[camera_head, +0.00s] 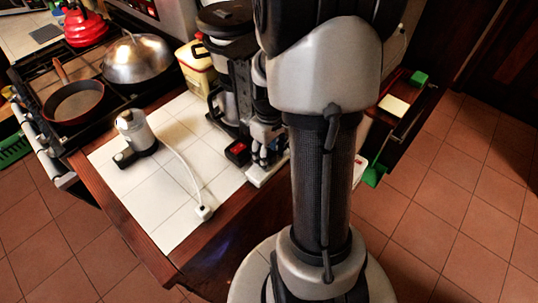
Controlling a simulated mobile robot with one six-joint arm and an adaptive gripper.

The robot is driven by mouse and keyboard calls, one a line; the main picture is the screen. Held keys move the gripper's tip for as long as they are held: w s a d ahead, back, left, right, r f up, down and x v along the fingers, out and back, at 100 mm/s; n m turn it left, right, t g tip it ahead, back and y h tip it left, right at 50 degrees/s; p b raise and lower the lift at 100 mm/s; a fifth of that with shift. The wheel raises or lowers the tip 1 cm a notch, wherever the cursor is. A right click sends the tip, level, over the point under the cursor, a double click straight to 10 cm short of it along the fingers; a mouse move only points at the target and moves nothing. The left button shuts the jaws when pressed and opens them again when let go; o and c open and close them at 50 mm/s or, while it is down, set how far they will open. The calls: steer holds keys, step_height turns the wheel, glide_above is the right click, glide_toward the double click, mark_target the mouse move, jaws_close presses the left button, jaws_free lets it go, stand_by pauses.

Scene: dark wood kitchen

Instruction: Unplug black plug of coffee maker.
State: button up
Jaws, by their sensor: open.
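The black coffee maker (226,55) stands at the back of the white-tiled counter, left of my arm. My gripper (268,152) points down in front of it, over a white piece (262,177) on the counter that looks like a power strip. The gripper is open. Dark shapes lie between and behind the fingers; I cannot tell the black plug from the finger parts there. My arm column hides the right side of this spot.
A white-and-black appliance (137,130) stands on the counter; its white cord ends in a loose white plug (204,212). A stove with a brown pan (75,101), a domed lid (137,58) and a red kettle (84,27) is at left. Tiled floor is clear at right.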

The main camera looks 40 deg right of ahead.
mark_target(269, 152)
steer(key=shift+c, duration=0.3)
jaws_close()
stand_by(0.7)
steer(key=shift+r, duration=0.1)
steer(key=shift+r+p, duration=2.7)
steer(key=shift+r, duration=0.25)
